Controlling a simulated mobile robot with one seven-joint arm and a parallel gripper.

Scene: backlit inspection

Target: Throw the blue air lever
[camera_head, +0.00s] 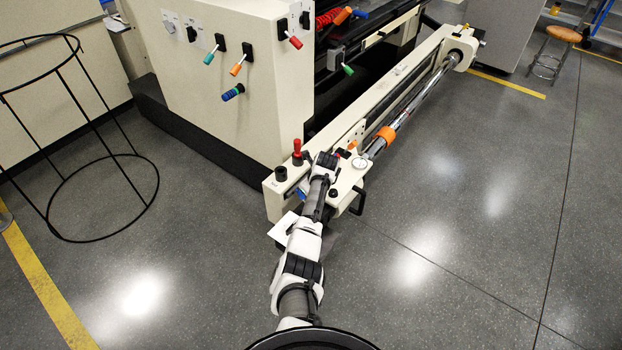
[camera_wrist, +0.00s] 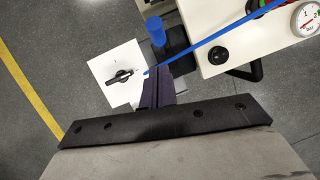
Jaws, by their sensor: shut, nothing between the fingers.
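A blue cylindrical grip (camera_wrist: 155,31) shows in the wrist view, beside a black mount (camera_wrist: 176,42) at the end of the cream machine beam. A long thin blue bar (camera_wrist: 215,40) runs from near my fingertips up to the right. In the head view a small blue piece (camera_head: 301,193) shows left of my arm. My gripper (camera_wrist: 157,72) is shut and empty, just below the blue grip and close to the bar's lower end; I cannot tell whether it touches either. My arm hides the gripper in the head view.
A white plate with a black rotary switch (camera_wrist: 123,76) lies left of the fingers. A pressure gauge (camera_wrist: 307,19) and a black knob (camera_wrist: 217,55) are on the beam. A red-handled control (camera_head: 297,148) stands nearby.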

